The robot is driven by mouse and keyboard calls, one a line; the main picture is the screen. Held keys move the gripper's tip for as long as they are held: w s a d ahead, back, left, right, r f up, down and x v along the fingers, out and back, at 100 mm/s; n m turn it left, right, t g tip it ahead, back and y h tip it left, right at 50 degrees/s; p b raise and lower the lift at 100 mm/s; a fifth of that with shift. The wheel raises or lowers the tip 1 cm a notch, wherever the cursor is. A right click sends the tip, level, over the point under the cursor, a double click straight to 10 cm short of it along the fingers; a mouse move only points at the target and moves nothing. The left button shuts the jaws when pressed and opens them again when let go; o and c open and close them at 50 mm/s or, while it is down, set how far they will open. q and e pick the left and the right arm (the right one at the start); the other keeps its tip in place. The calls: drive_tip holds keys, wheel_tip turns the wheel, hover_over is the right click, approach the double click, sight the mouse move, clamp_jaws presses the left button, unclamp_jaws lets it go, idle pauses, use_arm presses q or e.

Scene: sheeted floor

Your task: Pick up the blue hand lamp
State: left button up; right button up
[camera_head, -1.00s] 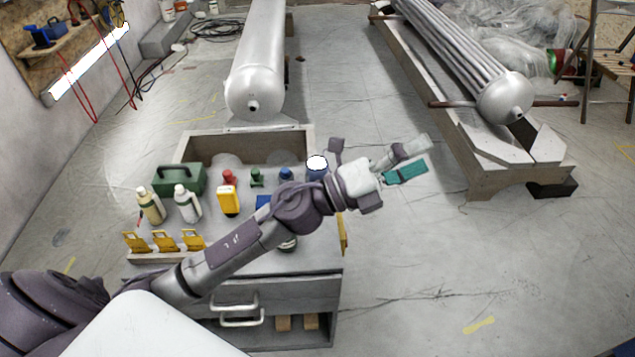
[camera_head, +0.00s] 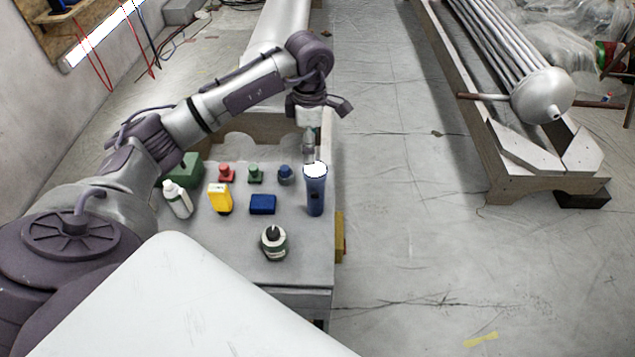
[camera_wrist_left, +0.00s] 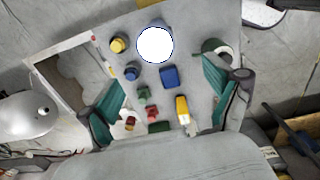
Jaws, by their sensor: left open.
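The blue hand lamp (camera_head: 315,195) stands upright at the right side of the grey workbench top (camera_head: 230,245). Its bright white lens faces up. In the left wrist view the lamp (camera_wrist_left: 155,45) shows mainly as a white disc above the middle. My left gripper (camera_head: 309,150) points down just behind the lamp's top in the head view, and the lamp partly hides it. In the wrist view my left gripper (camera_wrist_left: 160,97) has its two teal fingers wide apart with nothing between them in grip. My right gripper is not in view.
Left of the lamp stand small blue (camera_head: 285,174), green (camera_head: 255,174) and red (camera_head: 226,173) knobs, a blue box (camera_head: 262,204), a yellow item (camera_head: 220,198) and a white bottle (camera_head: 178,199). Open floor lies right of the bench.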

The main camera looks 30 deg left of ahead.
sight(315, 169)
use_arm(q)
wheel_tip(315, 169, down, 3)
drive_tip(key=shift+f, duration=0.15)
drive_tip(key=f, duration=0.1)
drive_tip(key=f+p, duration=0.1)
drive_tip(key=f, duration=0.1)
drive_tip(key=shift+w+d+p, duration=0.25)
drive_tip(key=shift+w+p, duration=0.05)
drive_tip(key=shift+p, duration=0.1)
drive_tip(key=f, duration=0.1)
drive_tip(key=f+p, duration=0.1)
drive_tip(key=f, duration=0.1)
drive_tip(key=shift+w+d+f, duration=0.1)
drive_tip(key=shift+w+f, duration=0.1)
drive_tip(key=shift+f, duration=0.25)
clamp_jaws()
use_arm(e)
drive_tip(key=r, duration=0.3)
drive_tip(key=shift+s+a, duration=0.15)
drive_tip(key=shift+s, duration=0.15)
use_arm(q)
drive_tip(key=shift+r, duration=0.1)
